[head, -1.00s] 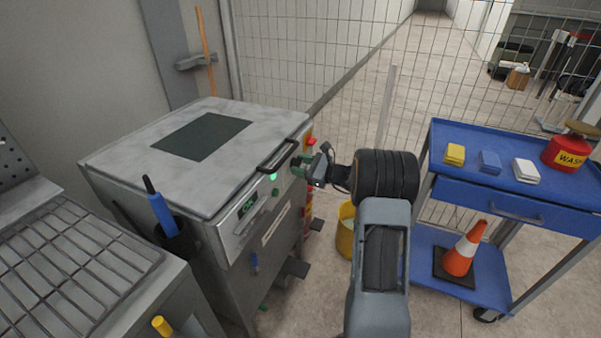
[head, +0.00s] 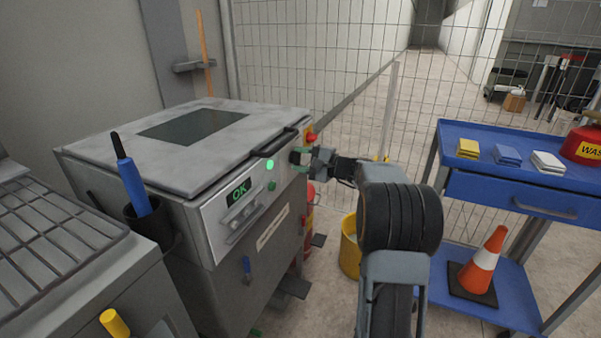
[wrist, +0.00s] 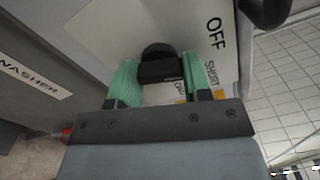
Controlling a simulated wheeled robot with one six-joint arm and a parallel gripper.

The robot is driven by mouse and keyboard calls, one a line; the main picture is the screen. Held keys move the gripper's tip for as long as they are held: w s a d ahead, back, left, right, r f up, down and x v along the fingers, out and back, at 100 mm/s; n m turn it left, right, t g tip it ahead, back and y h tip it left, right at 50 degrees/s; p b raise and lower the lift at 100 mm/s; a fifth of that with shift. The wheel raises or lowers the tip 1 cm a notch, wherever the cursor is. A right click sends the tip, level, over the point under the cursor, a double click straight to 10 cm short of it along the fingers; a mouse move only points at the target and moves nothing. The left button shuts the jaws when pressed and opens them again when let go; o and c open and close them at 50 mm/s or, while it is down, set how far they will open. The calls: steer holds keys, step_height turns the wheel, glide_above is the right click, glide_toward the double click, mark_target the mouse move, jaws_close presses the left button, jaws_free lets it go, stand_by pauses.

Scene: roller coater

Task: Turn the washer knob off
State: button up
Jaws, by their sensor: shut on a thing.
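The washer (head: 170,165) is a grey metal cabinet at the left of the head view. Its front panel has a lit green OK display (head: 240,192). The black washer knob (wrist: 158,52) is at the centre of the wrist view, on a pale plate. The plate has an OFF label (wrist: 215,33) to the right of the knob and a SHORT label (wrist: 211,73) below OFF. My gripper (wrist: 162,76) has green fingers on both sides of the knob and is shut on it. In the head view my gripper (head: 303,158) largely hides the knob. The knob's pointing direction is unclear.
A black handle (head: 273,143) juts out above the panel, close to my gripper. A red button (head: 311,137) is just right of the knob. A yellow bucket (head: 350,250) stands on the floor. A blue cart (head: 525,200) stands at the right, before a wire fence.

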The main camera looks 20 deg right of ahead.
steer(key=shift+f+n+b, duration=0.15)
steer(key=shift+n+b, duration=1.45)
steer(key=shift+b, duration=0.3)
steer(key=shift+n, duration=0.3)
steer(key=o, duration=0.9)
steer(key=p+v, duration=0.3)
steer(key=v, duration=1.1)
steer(key=shift+w, duration=0.1)
